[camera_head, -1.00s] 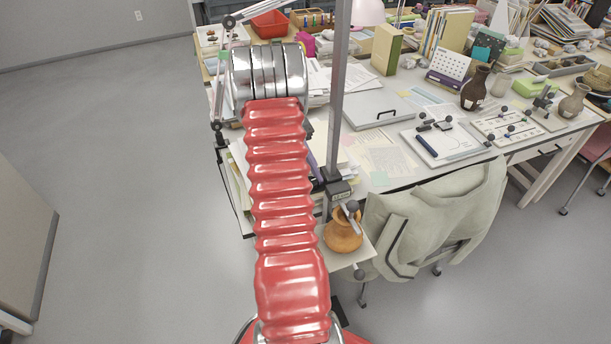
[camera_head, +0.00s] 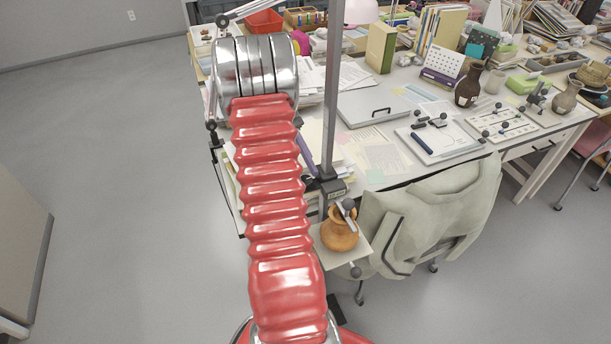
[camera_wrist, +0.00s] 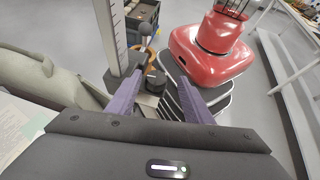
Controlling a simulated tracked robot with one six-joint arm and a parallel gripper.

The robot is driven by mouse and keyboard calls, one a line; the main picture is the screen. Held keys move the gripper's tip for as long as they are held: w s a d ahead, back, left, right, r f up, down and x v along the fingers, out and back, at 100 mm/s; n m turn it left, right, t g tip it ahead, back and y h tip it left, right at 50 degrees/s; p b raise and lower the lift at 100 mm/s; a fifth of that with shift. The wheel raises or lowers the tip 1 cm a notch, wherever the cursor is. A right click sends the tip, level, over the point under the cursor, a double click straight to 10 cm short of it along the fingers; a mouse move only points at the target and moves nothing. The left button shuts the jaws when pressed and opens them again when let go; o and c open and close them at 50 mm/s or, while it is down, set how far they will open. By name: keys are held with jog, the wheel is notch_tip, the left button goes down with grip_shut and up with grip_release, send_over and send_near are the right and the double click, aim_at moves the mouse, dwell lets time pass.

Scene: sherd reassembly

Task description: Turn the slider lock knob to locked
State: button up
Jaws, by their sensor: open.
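The tall metal column (camera_head: 331,100) carries a dark slider block (camera_head: 330,190) with a knob and lever (camera_head: 348,206) on its right side. The lock knob's setting cannot be read. In the wrist view the graduated column (camera_wrist: 113,35) stands at upper left, and a dark round part (camera_wrist: 155,82) shows between the fingertips; I cannot tell for sure whether it is the lock knob. My gripper (camera_wrist: 161,76) is open, its two purple fingers apart, with no clear contact visible. In the head view a purple finger (camera_head: 306,154) shows just left of the column; the rest is behind my arm.
An orange pot (camera_head: 339,234) sits on the small stage (camera_head: 357,249) below the slider, with another knob (camera_head: 355,271) under it. A chair with a draped jacket (camera_head: 425,215) stands close right. The crowded desk (camera_head: 378,182) lies behind. Floor at left is clear.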

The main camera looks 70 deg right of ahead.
jog(key=w+a+r+n+t+h, duration=0.3)
jog(key=w+a+r+h, duration=0.25)
jog(key=w+a, duration=0.3)
jog(key=w+a+r+n+t, duration=0.1)
jog(key=a+t, duration=0.5)
jog(key=a, duration=0.9)
jog(key=w+a+r+n+t+h, duration=0.1)
jog(key=a+r+n+t, duration=0.2)
jog(key=a, duration=1.2)
jog(key=r+t, duration=0.1)
jog(key=t, duration=0.2)
jog(key=shift+t, duration=0.3)
jog(key=shift+h, duration=0.25)
